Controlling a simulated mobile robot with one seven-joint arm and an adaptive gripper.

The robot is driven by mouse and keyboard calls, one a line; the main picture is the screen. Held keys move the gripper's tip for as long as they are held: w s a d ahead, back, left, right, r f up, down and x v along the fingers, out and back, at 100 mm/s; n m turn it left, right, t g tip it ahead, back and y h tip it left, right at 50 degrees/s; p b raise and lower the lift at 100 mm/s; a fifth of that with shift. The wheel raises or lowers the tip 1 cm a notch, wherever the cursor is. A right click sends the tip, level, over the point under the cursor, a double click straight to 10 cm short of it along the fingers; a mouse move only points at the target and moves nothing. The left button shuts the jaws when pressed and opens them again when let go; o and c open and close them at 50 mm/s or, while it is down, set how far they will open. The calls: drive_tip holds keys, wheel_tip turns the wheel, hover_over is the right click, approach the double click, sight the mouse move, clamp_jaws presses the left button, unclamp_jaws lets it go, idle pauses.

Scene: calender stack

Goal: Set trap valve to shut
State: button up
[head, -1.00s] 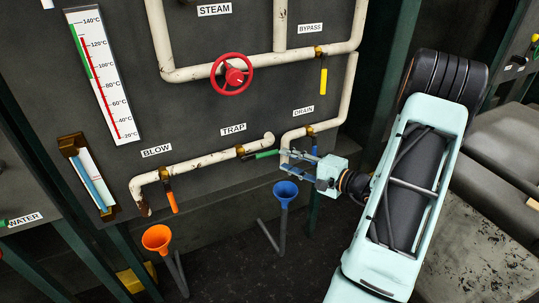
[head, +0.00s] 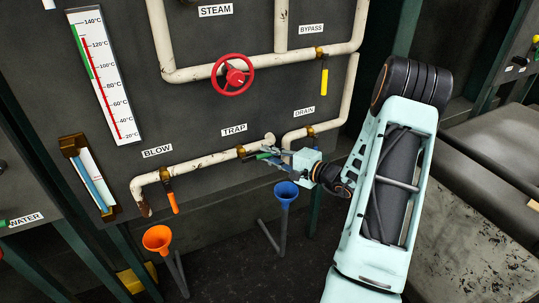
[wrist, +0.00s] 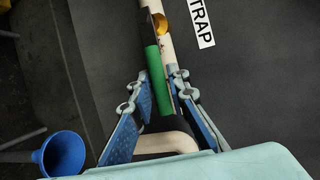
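The trap valve's green handle (head: 264,155) lies roughly along the pipe, pointing right from its brass body (head: 240,151) below the TRAP label. In the wrist view the green handle (wrist: 158,80) runs lengthwise between the two blue-padded fingers of my gripper (wrist: 161,82). The fingers stand apart, one on each side of the handle's free end, with a gap visible at least on the left. In the head view my gripper (head: 278,156) is at the handle's right end and partly hides it. Whether a finger touches the handle I cannot tell.
A white pipe (head: 205,162) runs behind the handle, with an elbow close to my gripper. The drain pipe (head: 300,134) and valve are just right. A blue funnel (head: 286,191) stands below. The blow valve's orange handle (head: 173,203) hangs at the left.

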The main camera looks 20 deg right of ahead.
clamp_jaws()
drive_tip(key=shift+f, duration=0.1)
drive_tip(key=shift+f+m+b, duration=0.5)
drive_tip(key=shift+f+b, duration=0.05)
drive_tip(key=shift+b, duration=0.4)
drive_tip(key=a+f+m+t+h+b, duration=0.1)
drive_tip(key=a+f+m+t+b, duration=0.3)
drive_tip(key=m, duration=1.4)
drive_tip(key=shift+s+a+f+m+t+h, duration=0.2)
drive_tip(key=shift+a+f+m+t+h, duration=0.2)
drive_tip(key=shift+a+f+t, duration=1.2)
drive_tip(key=shift+a+r, duration=0.25)
drive_tip(key=shift+a, duration=0.1)
